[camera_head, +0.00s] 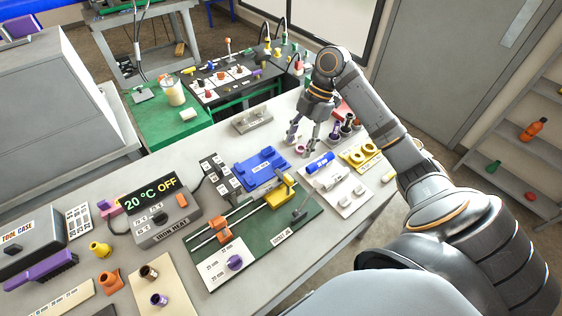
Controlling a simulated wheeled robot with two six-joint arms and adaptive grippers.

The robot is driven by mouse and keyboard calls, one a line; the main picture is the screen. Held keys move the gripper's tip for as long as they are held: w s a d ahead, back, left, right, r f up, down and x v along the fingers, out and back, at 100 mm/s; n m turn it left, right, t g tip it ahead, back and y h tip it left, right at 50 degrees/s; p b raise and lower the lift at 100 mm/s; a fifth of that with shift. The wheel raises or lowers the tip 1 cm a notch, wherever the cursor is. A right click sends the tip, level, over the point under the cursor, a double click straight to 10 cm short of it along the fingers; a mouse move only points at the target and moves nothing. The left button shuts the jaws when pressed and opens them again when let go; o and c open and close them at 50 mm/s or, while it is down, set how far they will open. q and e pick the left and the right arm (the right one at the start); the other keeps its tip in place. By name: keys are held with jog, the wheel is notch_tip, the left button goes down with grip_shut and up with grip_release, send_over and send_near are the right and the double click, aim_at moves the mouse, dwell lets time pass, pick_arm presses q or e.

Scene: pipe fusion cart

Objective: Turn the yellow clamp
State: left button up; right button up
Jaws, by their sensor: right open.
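The yellow clamp (277,196) sits on the right end of the rails of the green jig board (262,246), below the blue tray. A dark lever (299,214) with a grey shaft stands just to its lower right. My right gripper (303,142) points down above the back of the bench, above and to the right of the clamp in the picture and clear of it. Its fingers are apart. A small pink ring (299,150) shows just below the fingertips; I cannot tell whether they touch. My left gripper is not in view.
An orange clamp (222,229) sits at the rails' left end. The heater box (163,215) reads 20 °C OFF. Dark cylinders stand right of my gripper.

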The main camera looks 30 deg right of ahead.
aim_at(289, 177)
jog(key=s+f+b, duration=0.1)
jog(key=a+f+b, duration=0.1)
jog(key=f+b, duration=0.1)
jog(key=s+a+f+b, duration=0.1)
jog(key=f, duration=0.1)
jog(key=shift+s+a+f, duration=0.1)
jog(key=shift+s+a, duration=0.1)
jog(key=shift+s, duration=0.15)
jog(key=x, duration=0.3)
jog(key=shift+w+a+f+b, duration=0.2)
jog(key=shift+w+f+b, duration=0.15)
jog(key=shift+b, duration=0.05)
jog(key=shift+s, duration=0.1)
jog(key=shift+f, duration=0.1)
jog(key=shift+c, duration=0.8)
jog(key=c, duration=0.7)
jog(key=shift+c, duration=1.3)
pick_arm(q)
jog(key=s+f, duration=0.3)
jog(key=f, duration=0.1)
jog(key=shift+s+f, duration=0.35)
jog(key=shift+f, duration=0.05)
pick_arm(e)
grip_shut()
